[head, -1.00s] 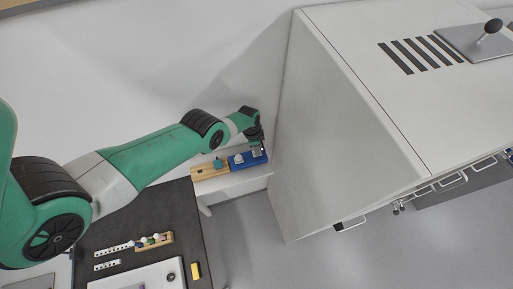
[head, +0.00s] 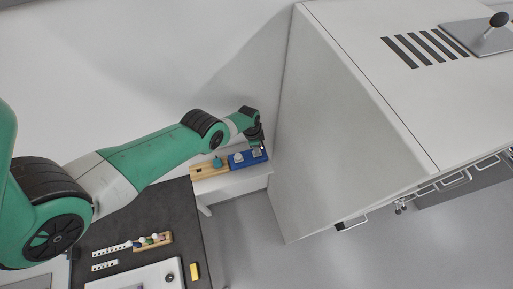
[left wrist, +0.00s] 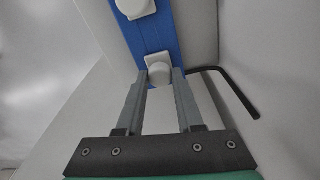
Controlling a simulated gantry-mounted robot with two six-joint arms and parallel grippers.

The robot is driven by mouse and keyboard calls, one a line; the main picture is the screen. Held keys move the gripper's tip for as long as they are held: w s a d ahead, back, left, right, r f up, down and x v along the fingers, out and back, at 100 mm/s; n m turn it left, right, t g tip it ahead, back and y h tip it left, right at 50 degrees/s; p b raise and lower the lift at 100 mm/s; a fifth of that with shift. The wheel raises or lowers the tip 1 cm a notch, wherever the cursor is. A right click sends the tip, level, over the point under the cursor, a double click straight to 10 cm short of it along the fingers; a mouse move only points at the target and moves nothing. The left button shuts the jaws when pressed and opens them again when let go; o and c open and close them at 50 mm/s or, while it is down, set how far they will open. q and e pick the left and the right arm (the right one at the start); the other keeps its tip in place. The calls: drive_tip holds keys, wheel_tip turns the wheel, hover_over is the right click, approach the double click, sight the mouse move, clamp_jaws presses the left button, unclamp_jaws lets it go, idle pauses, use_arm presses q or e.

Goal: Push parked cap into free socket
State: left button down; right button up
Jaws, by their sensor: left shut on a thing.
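A blue block (head: 248,164) sits on a white ledge beside the tall white cabinet; it also shows in the left wrist view (left wrist: 152,37). Two pale square caps with round tops are on it. One cap (head: 238,158) is apart from my gripper, and it shows at the top of the left wrist view (left wrist: 134,8). The other cap (left wrist: 158,67) is at the near end of the block, between the fingertips of my left gripper (left wrist: 160,78), which is shut on it. My left gripper (head: 259,145) reaches down over that end. The cap's underside is hidden. My right gripper is out of view.
A wooden block (head: 208,171) with a teal cap (head: 217,162) stands left of the blue block. The white cabinet (head: 340,140) rises close on the right. A black bent rod (left wrist: 235,90) shows beside the fingers. A dark table (head: 140,225) holds small parts.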

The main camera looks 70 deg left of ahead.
use_arm(q)
drive_tip(key=shift+c, duration=2.3)
unclamp_jaws()
drive_tip(key=shift+o, duration=0.2)
drive_tip(key=o, duration=0.4)
drive_tip(key=shift+c, duration=0.2)
wheel_tip(320, 180, up, 8)
drive_tip(key=p, duration=0.8)
